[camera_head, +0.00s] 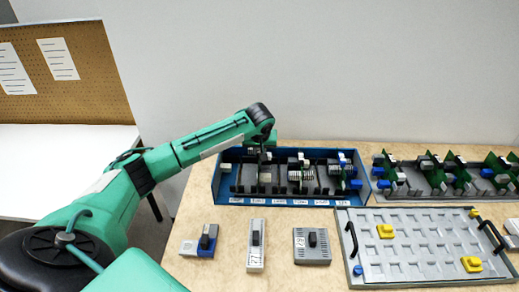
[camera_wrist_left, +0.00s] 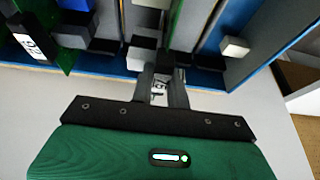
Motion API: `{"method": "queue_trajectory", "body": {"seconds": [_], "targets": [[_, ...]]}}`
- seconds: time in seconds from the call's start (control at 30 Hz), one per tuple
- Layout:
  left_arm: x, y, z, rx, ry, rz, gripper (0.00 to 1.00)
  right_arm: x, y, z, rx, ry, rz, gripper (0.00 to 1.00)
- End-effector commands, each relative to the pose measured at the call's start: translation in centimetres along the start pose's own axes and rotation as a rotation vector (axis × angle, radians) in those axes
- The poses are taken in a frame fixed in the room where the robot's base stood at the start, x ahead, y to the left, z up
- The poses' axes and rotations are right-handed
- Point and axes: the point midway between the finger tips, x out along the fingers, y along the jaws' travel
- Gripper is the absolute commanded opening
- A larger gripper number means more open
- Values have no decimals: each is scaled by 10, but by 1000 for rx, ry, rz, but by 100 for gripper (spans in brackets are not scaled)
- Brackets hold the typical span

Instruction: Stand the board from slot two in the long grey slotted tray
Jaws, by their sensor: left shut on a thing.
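The blue rack (camera_head: 216,188) stands at the back middle of the table, with boards and modules in its slots and labels along its front. My left gripper (camera_head: 262,148) reaches down into its left part. In the left wrist view the fingers (camera_wrist_left: 163,82) are shut on a board with a white printed label (camera_wrist_left: 159,92); a thin green board edge (camera_wrist_left: 176,20) shows beyond them. The board appears still within the rack; its lower part is hidden. The long grey slotted tray (camera_head: 400,199) stands right of the rack and holds several upright green boards. My right gripper is not in view.
A grey cover panel (camera_head: 408,254) with black handles and yellow knobs lies at the front right. Three small modules lie in front of the rack: a blue-grey one (camera_head: 207,238), a narrow one (camera_head: 255,252) and a square one (camera_head: 311,250). A wall stands behind the table.

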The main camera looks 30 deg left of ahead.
Motion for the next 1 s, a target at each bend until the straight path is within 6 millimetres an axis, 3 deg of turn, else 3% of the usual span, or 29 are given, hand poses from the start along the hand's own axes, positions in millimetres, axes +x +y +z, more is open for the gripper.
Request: {"method": "queue_trajectory", "body": {"seconds": [1.0], "targets": [[14,0,5,0,1,0,0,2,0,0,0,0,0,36]]}}
